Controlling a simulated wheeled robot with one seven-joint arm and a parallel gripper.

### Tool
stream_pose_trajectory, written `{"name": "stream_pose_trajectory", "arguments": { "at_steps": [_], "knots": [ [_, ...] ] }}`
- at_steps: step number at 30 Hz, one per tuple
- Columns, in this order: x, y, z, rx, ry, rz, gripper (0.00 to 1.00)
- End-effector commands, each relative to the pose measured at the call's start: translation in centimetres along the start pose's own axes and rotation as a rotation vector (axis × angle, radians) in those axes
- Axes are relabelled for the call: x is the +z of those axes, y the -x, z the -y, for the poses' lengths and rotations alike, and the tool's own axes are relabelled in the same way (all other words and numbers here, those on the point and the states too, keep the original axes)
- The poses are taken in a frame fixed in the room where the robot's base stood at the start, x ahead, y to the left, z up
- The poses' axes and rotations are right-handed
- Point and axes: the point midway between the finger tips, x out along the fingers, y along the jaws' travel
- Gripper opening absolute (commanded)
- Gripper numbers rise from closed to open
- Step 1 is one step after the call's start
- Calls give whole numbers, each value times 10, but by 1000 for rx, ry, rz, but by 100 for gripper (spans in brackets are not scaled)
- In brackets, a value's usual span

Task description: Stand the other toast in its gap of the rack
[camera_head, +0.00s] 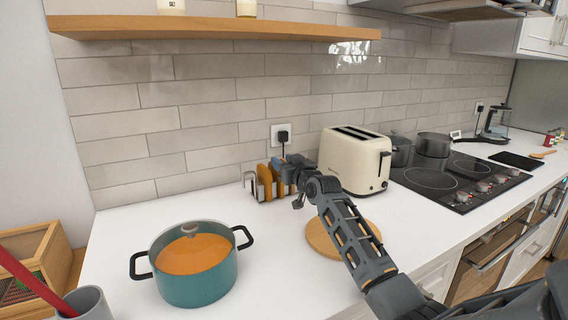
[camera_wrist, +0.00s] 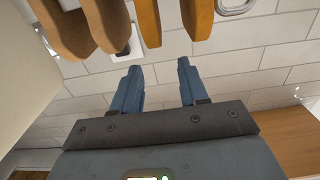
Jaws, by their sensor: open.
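The toast rack (camera_head: 256,192) stands on the white counter near the back wall, left of the cream toaster. Brown toast slices stand upright in it, such as one slice (camera_head: 265,180). My gripper (camera_head: 293,168) is at the right end of the rack and partly hides it. In the wrist view my gripper (camera_wrist: 158,76) is open, with nothing between its fingers. Several slices show beyond the fingertips: two darker ones at left, an orange slice (camera_wrist: 148,20) roughly in line with the space between the fingers, and another (camera_wrist: 197,16) farther right. The slots are hidden.
The toaster (camera_head: 355,162) stands close right of my gripper. A round wooden board (camera_head: 322,238) lies in front, partly under my arm. A teal pot (camera_head: 195,283) stands front left. A wall socket (camera_head: 282,133) and a wooden shelf (camera_head: 215,26) are behind and above.

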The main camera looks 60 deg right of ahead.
Motion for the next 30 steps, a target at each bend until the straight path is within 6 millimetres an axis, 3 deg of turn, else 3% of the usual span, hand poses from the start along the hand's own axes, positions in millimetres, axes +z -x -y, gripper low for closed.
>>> {"name": "stream_pose_trajectory", "arguments": {
  "at_steps": [7,19,30],
  "knots": [
    [2,13,0,1,-1,-1,44],
    [2,70,0,1,-2,-1,44],
    [0,78,0,0,0,0,44]
  ]
}}
